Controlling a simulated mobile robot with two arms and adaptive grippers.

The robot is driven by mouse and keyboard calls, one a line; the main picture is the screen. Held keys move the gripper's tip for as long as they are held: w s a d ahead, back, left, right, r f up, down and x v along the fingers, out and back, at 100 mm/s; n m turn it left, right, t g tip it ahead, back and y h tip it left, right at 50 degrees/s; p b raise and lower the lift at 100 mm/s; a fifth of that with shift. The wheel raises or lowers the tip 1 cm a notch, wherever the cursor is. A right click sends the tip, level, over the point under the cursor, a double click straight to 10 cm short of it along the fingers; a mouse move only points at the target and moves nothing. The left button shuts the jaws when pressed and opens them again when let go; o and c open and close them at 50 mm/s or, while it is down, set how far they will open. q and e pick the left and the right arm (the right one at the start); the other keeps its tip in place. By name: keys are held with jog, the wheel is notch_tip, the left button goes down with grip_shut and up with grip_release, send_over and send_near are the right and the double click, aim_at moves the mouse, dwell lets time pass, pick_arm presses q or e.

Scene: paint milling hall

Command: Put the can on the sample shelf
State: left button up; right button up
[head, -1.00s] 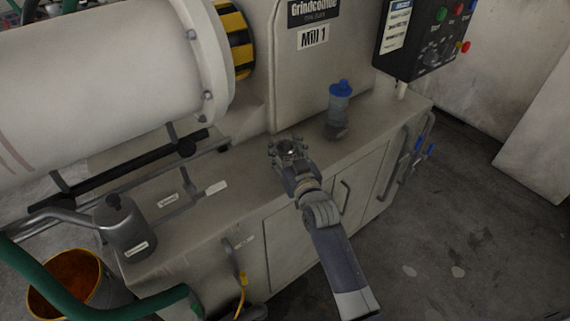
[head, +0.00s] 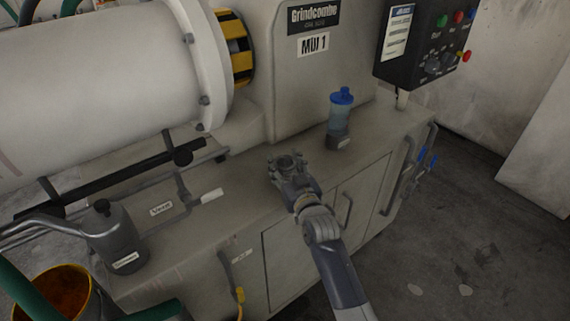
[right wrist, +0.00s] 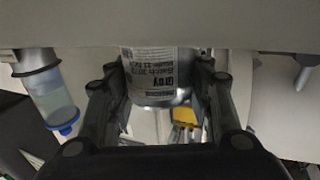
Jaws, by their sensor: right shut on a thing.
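My right gripper (head: 286,161) is above the beige cabinet top in the head view. Its fingers are shut on a silver can with a printed label (right wrist: 155,78), seen between the two fingers in the right wrist view. In the head view the gripper hides nearly all of the can. I cannot make out a sample shelf in either view. My left gripper is not in view.
A blue-lidded bottle (head: 341,115) stands on the cabinet top (head: 225,220), right of the gripper. A grey spouted can (head: 112,240) stands at its left end. The white mill drum (head: 95,85) and control box (head: 425,40) overhang the back. An orange-lined bucket (head: 62,292) is lower left.

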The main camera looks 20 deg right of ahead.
jog(key=o, duration=1.2)
jog(key=shift+c, duration=0.2)
